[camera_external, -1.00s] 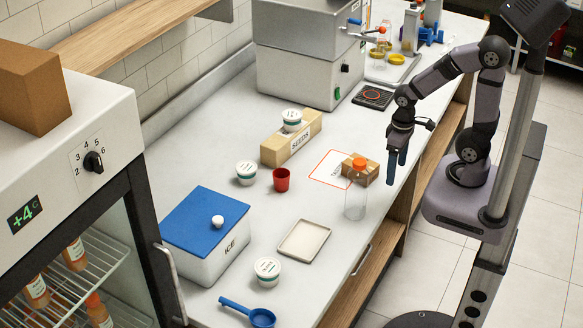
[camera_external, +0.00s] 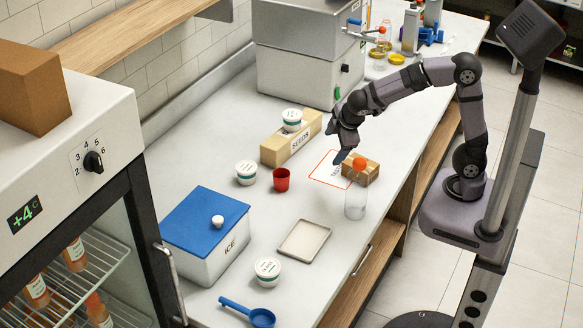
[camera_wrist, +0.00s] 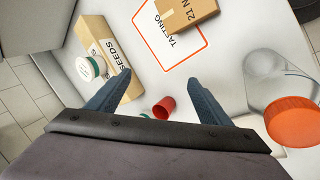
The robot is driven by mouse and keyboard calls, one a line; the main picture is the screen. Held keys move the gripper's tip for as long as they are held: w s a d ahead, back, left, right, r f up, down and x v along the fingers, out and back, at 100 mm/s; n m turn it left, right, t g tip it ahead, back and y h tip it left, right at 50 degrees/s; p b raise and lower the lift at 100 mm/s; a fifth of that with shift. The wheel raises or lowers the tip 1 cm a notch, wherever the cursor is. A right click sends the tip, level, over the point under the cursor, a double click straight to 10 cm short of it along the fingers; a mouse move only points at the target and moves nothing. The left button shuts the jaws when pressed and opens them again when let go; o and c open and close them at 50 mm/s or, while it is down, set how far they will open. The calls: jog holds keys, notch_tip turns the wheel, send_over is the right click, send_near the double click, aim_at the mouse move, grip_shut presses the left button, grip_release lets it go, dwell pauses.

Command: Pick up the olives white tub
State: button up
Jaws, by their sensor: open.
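Three white tubs are in the external view; I cannot read which is olives. One tub (camera_external: 291,120) sits on the seeds box (camera_external: 292,140), one (camera_external: 246,173) stands left of the red cup (camera_external: 281,180), and one (camera_external: 267,271) stands near the front by the tray. My gripper (camera_external: 342,155) is open and empty above the counter, right of the seeds box and apart from all tubs.
A cardboard box (camera_external: 363,172) and a clear bottle with an orange cap (camera_external: 356,203) stand close to my gripper, by the tasting card (camera_external: 329,168). A blue-lidded ice box (camera_external: 205,235), a tray (camera_external: 304,239) and a blue scoop (camera_external: 250,314) lie nearer the front.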

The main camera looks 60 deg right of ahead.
jog(key=w+a+f+n+t+h+b, duration=0.1)
jog(key=w+a+f+n+t+b, duration=0.15)
jog(key=a+n, duration=0.3)
jog(key=w+a+f+n+t+h+b, duration=0.1)
jog(key=w+a+f+n+b, duration=0.15)
jog(key=a+n, duration=0.3)
jog(key=n+t+y+b, duration=0.7)
jog(key=n+t+b, duration=0.25)
jog(key=n, duration=0.75)
send_over(275, 269)
jog(key=s, duration=0.1)
jog(key=shift+s+r+p, duration=0.15)
jog(key=shift+r+p, duration=0.05)
jog(key=shift+p, duration=0.15)
notch_tip(275, 269, down, 8)
jog(key=shift+d+f, duration=0.1)
jog(key=shift+f, duration=0.1)
jog(key=shift+w+r, duration=0.2)
jog(key=shift+w, duration=0.5)
jog(key=shift+w+a, duration=0.2)
jog(key=shift+w, duration=1.35)
jog(key=shift+w+a, duration=0.15)
jog(key=shift+w, duration=1.4)
jog(key=shift+c, duration=0.6)
